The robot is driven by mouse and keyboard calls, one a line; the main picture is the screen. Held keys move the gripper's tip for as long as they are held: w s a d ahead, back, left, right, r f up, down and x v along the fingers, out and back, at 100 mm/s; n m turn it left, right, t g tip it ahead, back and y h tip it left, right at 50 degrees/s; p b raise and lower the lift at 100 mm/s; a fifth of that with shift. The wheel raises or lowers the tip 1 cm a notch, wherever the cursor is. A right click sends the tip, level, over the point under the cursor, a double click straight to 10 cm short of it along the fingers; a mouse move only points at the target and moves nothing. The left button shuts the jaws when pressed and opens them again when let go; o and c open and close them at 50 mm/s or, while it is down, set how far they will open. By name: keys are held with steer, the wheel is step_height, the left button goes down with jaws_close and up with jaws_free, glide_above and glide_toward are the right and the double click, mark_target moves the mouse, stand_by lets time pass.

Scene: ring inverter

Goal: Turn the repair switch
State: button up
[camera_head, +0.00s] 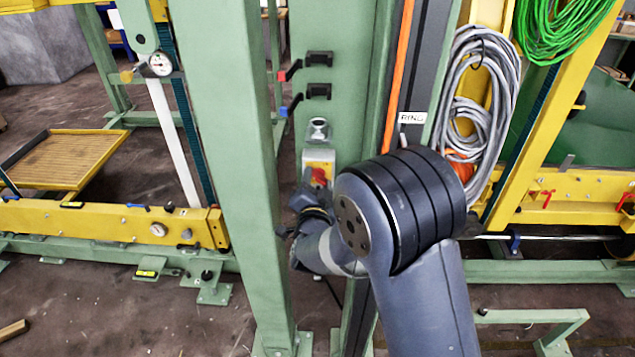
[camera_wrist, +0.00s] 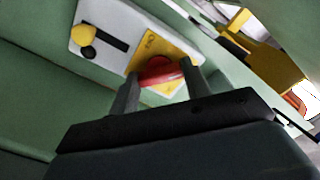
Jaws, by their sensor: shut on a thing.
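The repair switch is a red rotary knob (camera_wrist: 162,73) on a yellow plate (camera_wrist: 155,47), fixed to a pale box (camera_wrist: 98,22) on a green panel. In the wrist view my gripper (camera_wrist: 160,82) has one finger on each side of the red knob and is shut on it. In the head view the switch box (camera_head: 319,157) is on the green column, and the red knob (camera_head: 319,175) shows just above my wrist. My arm hides the lower part of the box and my fingertips there.
A green post (camera_head: 225,130) stands close to the left of my wrist. Grey cable coils (camera_head: 478,85) and an orange cable (camera_head: 398,75) hang at the right. Two black handles (camera_head: 319,90) sit above the switch. Yellow beams (camera_head: 90,220) lie at the left.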

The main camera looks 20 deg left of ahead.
steer(key=shift+f, duration=0.1)
steer(key=n+b, duration=0.2)
steer(key=b, duration=0.1)
steer(key=shift+n, duration=0.4)
steer(key=shift+n+b, duration=0.75)
steer(key=shift+n, duration=1.85)
steer(key=o, duration=1)
steer(key=shift+s, duration=0.1)
steer(key=b+v, duration=0.2)
steer(key=v, duration=0.8)
steer(key=shift+s+d, duration=0.15)
steer(key=shift+s, duration=0.15)
